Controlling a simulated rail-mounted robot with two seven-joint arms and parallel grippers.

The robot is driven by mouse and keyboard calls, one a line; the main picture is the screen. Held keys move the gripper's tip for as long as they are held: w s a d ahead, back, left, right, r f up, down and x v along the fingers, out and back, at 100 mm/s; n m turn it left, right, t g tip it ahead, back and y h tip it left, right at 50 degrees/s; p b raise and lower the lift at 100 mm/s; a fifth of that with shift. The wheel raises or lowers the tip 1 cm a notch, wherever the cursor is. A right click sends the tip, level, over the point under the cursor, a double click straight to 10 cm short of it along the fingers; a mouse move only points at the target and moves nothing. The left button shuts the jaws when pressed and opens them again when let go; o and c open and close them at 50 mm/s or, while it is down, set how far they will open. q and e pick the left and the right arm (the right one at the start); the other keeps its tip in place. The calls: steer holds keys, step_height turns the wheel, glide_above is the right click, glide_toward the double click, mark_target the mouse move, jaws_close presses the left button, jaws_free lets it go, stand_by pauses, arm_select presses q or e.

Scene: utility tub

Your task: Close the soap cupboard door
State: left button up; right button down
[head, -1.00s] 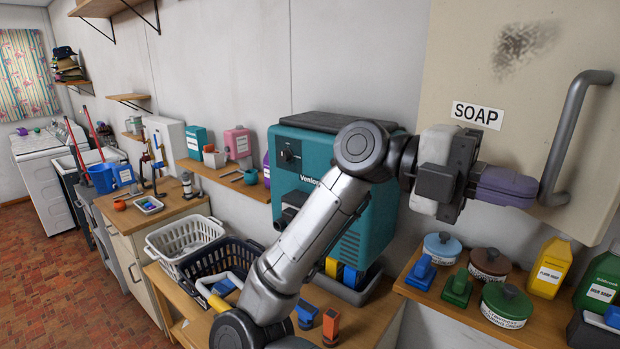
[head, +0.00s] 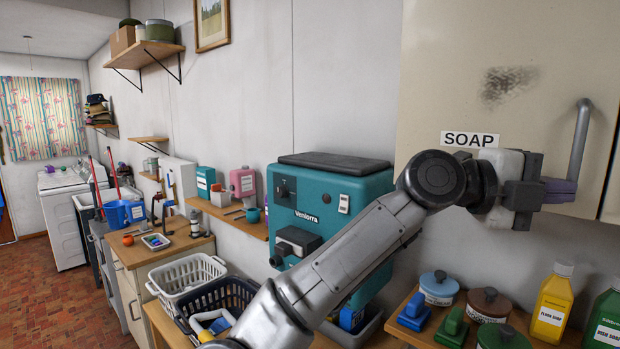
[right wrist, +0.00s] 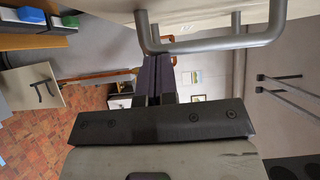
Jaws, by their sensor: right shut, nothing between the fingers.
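The soap cupboard door (head: 520,60) is a cream panel with a SOAP label and a dark smudge, at the upper right of the head view. Its grey bar handle (head: 582,140) is near its right edge; the handle also shows in the right wrist view (right wrist: 225,42). My right gripper (head: 572,190) is shut and empty, with its purple fingers (right wrist: 153,75) beside the lower end of the handle, close to the door face. I cannot tell whether they touch. The gripper hides part of the door and handle. I cannot tell exactly how far the door stands open. My left gripper is not in view.
Below the door, a wooden shelf holds lidded pots (head: 488,302), a yellow bottle (head: 552,305), a green bottle (head: 605,320) and brushes. A teal machine (head: 325,205) stands left of my right arm, with laundry baskets (head: 185,272) beyond. The tiled floor at left is clear.

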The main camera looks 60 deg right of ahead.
steer(key=shift+d+f, duration=0.1)
steer(key=shift+d, duration=0.1)
stand_by(0.6)
steer(key=s+a+v, duration=0.1)
steer(key=a+v, duration=0.1)
steer(key=v, duration=1.1)
steer(key=shift+a, duration=0.3)
steer(key=shift+s, duration=0.2)
